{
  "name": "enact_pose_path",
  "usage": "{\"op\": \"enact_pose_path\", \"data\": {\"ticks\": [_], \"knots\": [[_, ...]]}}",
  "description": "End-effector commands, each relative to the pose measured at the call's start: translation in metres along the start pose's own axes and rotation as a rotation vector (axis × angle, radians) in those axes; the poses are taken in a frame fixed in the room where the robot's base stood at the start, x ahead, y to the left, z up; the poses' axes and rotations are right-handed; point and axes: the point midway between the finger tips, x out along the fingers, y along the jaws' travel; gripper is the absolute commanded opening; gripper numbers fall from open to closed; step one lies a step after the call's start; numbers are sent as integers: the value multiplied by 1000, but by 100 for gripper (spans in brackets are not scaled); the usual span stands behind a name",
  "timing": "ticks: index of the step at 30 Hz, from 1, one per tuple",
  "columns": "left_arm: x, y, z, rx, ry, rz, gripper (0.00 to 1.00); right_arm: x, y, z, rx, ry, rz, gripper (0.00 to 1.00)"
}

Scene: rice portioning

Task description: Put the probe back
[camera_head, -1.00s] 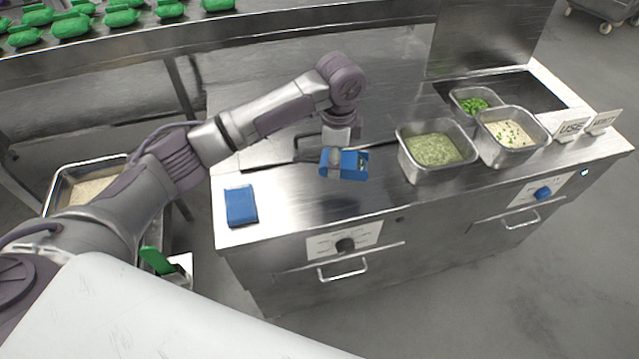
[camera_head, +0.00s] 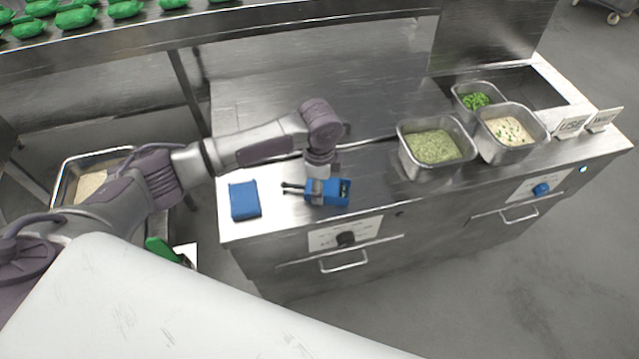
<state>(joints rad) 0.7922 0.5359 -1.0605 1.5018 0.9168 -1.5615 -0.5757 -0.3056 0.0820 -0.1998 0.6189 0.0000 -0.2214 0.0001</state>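The probe (camera_head: 340,193) is a blue handheld unit with a small dark face. It is at the front edge of the steel counter, right of the blue block. My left gripper (camera_head: 318,188) comes down on it from above, with its fingers around the left part of the blue body, and appears shut on it. Short black prongs stick out to the left of it; I cannot tell whether they belong to the probe. Whether the probe touches the counter is not clear. My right gripper is not in view.
A flat blue block (camera_head: 244,200) lies on the counter to the left. Steel pans of green food (camera_head: 432,147), pale food (camera_head: 509,131) and green pieces (camera_head: 476,100) stand at the right. White signs (camera_head: 571,126) stand beyond. The counter behind the arm is clear.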

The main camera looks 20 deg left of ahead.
Motion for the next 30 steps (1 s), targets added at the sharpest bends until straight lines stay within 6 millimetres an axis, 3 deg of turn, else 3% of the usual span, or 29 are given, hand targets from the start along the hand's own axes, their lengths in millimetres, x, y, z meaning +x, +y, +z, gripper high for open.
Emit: {"op": "enact_pose_path", "data": {"ticks": [1, 5, 17, 20, 30], "knots": [[1, 0, 0, 0, 0, 0, 61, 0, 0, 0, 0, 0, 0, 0], [0, 0, 0, 0, 0, 0, 83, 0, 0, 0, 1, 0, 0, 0], [-5, 0, 0, 0, 1, 0, 83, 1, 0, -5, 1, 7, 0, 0], [-17, -1, -1, 0, 3, -1, 83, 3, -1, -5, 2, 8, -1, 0], [-88, -1, -1, 1, 3, -4, 83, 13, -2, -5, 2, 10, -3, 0]]}}
